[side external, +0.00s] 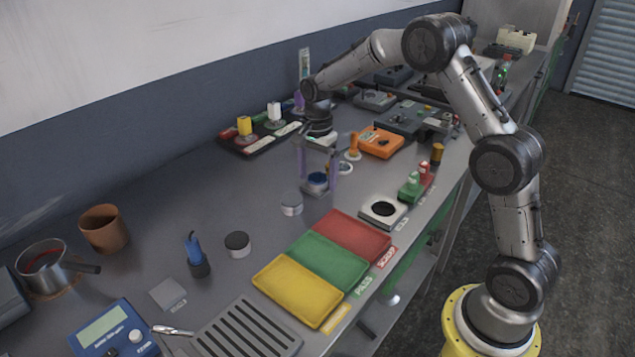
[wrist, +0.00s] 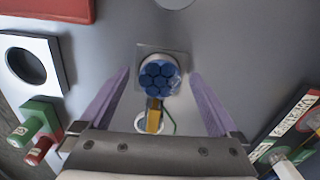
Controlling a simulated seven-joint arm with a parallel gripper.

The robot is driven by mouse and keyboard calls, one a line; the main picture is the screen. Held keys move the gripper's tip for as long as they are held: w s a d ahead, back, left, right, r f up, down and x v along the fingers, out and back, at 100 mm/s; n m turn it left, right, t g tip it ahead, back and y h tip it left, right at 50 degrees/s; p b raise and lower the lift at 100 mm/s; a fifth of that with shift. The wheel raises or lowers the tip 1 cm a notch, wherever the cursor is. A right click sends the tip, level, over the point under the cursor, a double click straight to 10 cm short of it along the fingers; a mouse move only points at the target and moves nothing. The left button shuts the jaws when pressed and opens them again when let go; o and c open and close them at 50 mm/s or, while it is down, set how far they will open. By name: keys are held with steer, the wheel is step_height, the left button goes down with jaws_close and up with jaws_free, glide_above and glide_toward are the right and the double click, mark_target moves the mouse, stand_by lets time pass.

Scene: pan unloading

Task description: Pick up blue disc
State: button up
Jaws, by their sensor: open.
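The blue disc (wrist: 159,77) has a pattern of several dark blue cells and a pale rim. It sits on a small square plate (wrist: 145,51) in the wrist view. In the side external view the blue disc (side external: 317,178) shows as a small blue top between my purple fingers. My gripper (wrist: 158,74) is open and points down, with a finger on each side of the disc. Gaps show between the disc and both fingers in the wrist view, so it is not clasped. How far the fingertips are above the bench is hard to tell.
A grey round piece (side external: 291,205) stands just in front. An orange-topped peg (side external: 353,146) and orange box (side external: 381,142) stand behind right. A white block with a black hole (side external: 383,210) and red tray (side external: 346,237) lie nearer. The bench left of the disc is clear.

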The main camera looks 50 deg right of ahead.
steer(key=c, duration=1.5)
